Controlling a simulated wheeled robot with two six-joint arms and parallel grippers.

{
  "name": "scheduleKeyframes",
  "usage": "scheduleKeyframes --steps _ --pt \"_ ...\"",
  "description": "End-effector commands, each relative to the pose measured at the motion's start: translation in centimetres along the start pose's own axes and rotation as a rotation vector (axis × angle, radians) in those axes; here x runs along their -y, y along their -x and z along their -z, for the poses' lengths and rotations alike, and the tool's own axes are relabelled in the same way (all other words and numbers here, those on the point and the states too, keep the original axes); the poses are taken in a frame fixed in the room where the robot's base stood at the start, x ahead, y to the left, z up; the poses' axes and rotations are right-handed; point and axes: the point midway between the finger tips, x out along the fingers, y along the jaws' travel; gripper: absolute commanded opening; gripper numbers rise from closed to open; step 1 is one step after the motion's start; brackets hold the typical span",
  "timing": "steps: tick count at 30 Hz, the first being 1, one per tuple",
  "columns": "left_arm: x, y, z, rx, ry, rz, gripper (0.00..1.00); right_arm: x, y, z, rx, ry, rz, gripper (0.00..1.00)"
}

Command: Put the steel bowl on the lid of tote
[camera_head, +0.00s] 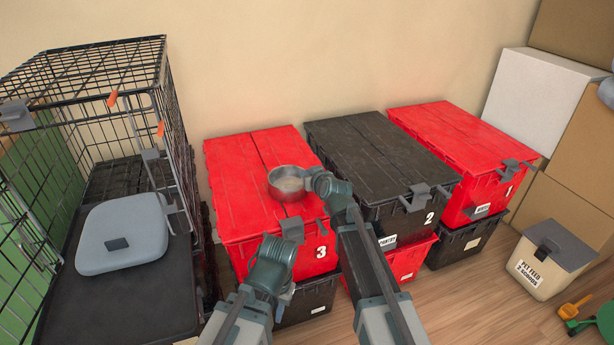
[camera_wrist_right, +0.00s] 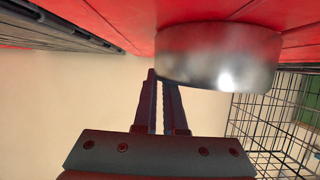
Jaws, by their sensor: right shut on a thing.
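The steel bowl (camera_head: 287,187) is round, shiny and open at the top, and it shows over the red lid (camera_head: 238,180) of tote 3 in the head view. My right gripper (camera_head: 315,178) is shut on the bowl's right side. In the right wrist view the bowl (camera_wrist_right: 220,55) shows beside the fingertips of the gripper (camera_wrist_right: 160,85), with red lid behind it. I cannot tell whether its base touches the lid. My left arm shows low in the head view, in front of tote 3, but its fingers are not visible.
A black-lidded tote 2 (camera_head: 367,140) and red-lidded tote 1 (camera_head: 465,140) stand to the right, stacked on other totes. A pet feed bin (camera_head: 548,265) stands on the floor at right.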

Motion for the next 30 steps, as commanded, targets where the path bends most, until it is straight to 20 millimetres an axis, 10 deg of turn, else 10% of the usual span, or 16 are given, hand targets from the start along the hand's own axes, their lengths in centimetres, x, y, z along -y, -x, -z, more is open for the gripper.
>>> scheduleKeyframes --steps 8,21,30 --pt "0.0 -0.2 0.0 0.000 -0.001 0.000 0.24 0.0 -0.1 -0.2 0.000 0.000 0.000 0.38" --pt "0.0 0.2 0.0 0.000 0.000 0.000 0.24 0.0 0.1 0.2 0.000 0.000 0.000 0.38" --pt "0.2 1.9 -0.1 0.000 0.002 -0.002 0.24 0.1 4.6 0.2 0.000 0.001 -0.001 0.38"
